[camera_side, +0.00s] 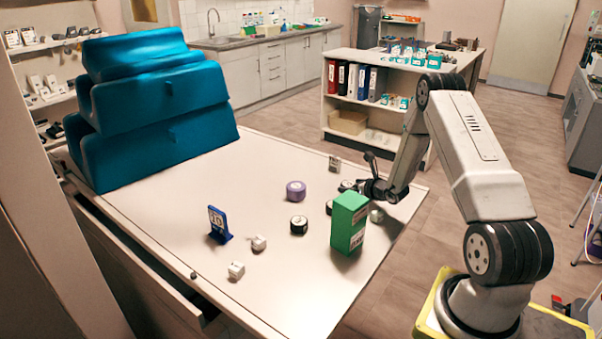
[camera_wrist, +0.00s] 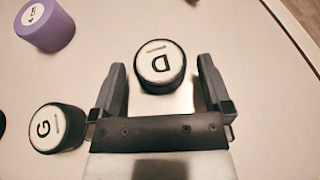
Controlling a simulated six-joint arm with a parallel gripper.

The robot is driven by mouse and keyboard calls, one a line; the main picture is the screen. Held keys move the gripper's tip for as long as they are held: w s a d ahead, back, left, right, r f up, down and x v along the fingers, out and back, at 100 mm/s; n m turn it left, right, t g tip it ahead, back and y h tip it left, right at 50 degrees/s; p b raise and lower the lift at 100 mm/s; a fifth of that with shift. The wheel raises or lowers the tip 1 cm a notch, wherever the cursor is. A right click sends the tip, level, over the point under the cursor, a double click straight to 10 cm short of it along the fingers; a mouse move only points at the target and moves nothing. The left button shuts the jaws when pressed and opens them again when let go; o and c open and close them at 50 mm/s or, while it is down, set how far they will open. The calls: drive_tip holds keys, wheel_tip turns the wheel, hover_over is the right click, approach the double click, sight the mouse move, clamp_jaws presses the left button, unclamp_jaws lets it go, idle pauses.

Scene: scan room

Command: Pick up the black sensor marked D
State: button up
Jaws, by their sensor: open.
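The black sensor marked D (camera_wrist: 161,66) has a white top and stands upright on the table. In the wrist view it lies between the tips of my gripper's fingers (camera_wrist: 162,72), with a gap on each side. My gripper is open and empty. In the side view my gripper (camera_side: 362,186) is low over the table behind the green box, at a black sensor (camera_side: 346,185) partly hidden by it. The markings are too small to read there.
A black sensor marked G (camera_wrist: 57,128) stands close left of my gripper, and a purple cylinder (camera_wrist: 45,25) farther off. A tall green box (camera_side: 349,222) stands near my gripper. A blue stand (camera_side: 217,225), small white blocks (camera_side: 258,243) and blue cushions (camera_side: 150,110) are farther left.

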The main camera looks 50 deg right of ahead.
drive_tip(key=shift+x, duration=0.9)
clamp_jaws()
drive_tip(key=shift+r, duration=0.15)
